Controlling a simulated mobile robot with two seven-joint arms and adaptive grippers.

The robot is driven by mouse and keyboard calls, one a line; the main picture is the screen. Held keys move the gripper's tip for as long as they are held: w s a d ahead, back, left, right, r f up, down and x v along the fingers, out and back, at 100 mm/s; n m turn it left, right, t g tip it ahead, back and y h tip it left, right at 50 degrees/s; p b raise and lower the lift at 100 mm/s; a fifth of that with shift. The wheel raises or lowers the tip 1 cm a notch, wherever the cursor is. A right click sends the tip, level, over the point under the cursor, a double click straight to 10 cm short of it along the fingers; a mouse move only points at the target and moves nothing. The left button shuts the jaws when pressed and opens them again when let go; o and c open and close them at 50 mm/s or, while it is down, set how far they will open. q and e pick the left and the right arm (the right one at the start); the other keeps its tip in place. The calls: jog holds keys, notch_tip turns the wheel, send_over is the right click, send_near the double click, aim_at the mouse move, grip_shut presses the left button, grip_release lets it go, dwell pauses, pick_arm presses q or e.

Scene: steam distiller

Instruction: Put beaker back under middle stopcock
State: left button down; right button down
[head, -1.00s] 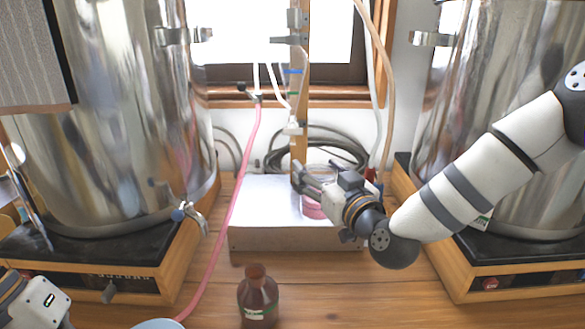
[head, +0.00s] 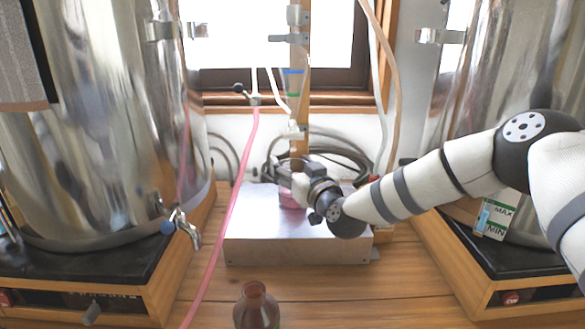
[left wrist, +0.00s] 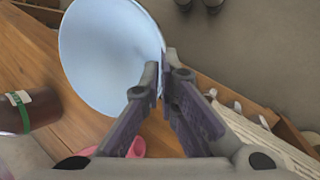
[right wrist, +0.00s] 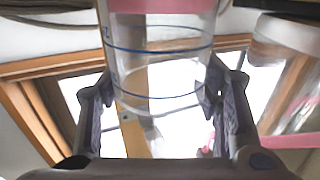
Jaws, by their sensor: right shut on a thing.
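The beaker (head: 289,199), clear with pink liquid, is at the metal box in the middle. My right gripper (head: 287,180) is shut on it. The right wrist view shows the beaker (right wrist: 158,65) with blue marks between the two fingers (right wrist: 160,92). Whether its base touches the box is unclear. A white fitting (head: 296,132) on the wooden post, apparently the middle stopcock, is just above the beaker.
The metal box (head: 295,250) stands between two large steel tanks (head: 90,120) on wooden bases. A brown bottle (head: 256,308) stands in front. A pink hose (head: 232,205) runs down left of the beaker. A left-tank tap (head: 185,228) sticks out.

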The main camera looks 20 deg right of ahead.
jog(key=c, duration=0.5)
grip_release()
jog(key=shift+f, duration=0.3)
jog(key=shift+r, duration=0.2)
jog(key=shift+s+r, duration=0.15)
jog(key=shift+s, duration=0.15)
pick_arm(q)
jog(key=shift+t, duration=0.6)
jog(key=r, duration=0.2)
jog(key=r+p, duration=0.1)
jog(key=r, duration=0.1)
jog(key=w+r+p, duration=0.1)
jog(key=r, duration=0.1)
pick_arm(e)
jog(key=s, duration=0.3)
jog(key=s+d, duration=0.1)
jog(key=s, duration=0.7)
jog(key=shift+s+d+f, duration=0.2)
pick_arm(q)
jog(key=shift+s+f, duration=0.1)
